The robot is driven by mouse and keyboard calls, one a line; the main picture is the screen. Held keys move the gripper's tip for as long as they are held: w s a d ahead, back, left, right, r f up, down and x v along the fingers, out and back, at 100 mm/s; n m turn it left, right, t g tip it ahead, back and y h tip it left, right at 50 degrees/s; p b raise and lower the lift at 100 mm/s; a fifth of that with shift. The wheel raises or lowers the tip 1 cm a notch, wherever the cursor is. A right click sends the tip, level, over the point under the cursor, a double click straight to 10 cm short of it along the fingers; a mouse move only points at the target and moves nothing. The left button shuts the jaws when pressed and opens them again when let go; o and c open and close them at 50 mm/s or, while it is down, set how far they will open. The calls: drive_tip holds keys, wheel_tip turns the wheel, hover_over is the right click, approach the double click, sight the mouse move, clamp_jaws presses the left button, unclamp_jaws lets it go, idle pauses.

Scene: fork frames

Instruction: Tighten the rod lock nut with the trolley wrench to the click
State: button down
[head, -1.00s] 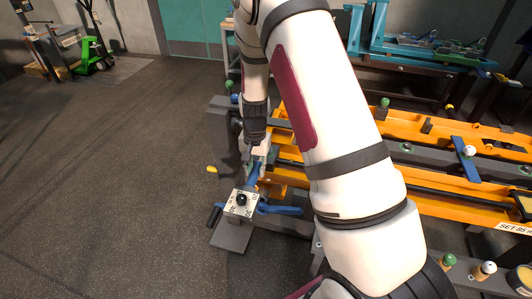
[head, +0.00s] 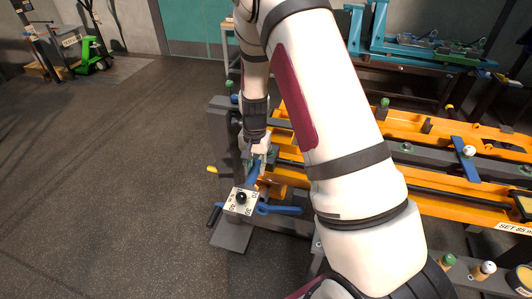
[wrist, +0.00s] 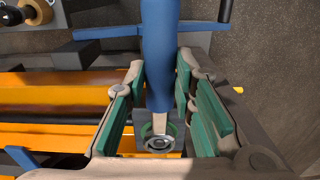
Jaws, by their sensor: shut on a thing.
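My gripper (head: 260,150) is at the left end of the orange frame, pointing down and partly hidden by my arm in the head view. In the wrist view, its green-padded fingers (wrist: 163,105) sit on both sides of the blue wrench shaft (wrist: 159,55) and are shut on it. The blue shaft also shows in the head view (head: 253,173). The wrench's metal end lies over a round metal piece with a green ring (wrist: 159,143), apparently the rod lock nut. I cannot tell how fully it is seated.
A white numbered plate with a black knob (head: 241,200) stands near the shaft. A blue crossbar (head: 281,210) with a black handle (head: 214,216) is there too. The orange frame (head: 455,205) fills the right side. Open floor (head: 110,190) lies left.

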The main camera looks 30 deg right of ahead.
drive_tip(key=shift+r+p, duration=0.65)
drive_tip(key=shift+r, duration=1.7)
idle(0.8)
drive_tip(key=shift+r+p, duration=0.5)
drive_tip(key=shift+r, duration=1.4)
drive_tip(key=shift+s+a, duration=0.1)
drive_tip(key=shift+s+a+r+p, duration=1.45)
drive_tip(key=shift+s+a+p, duration=0.15)
drive_tip(key=shift+s+a, duration=0.1)
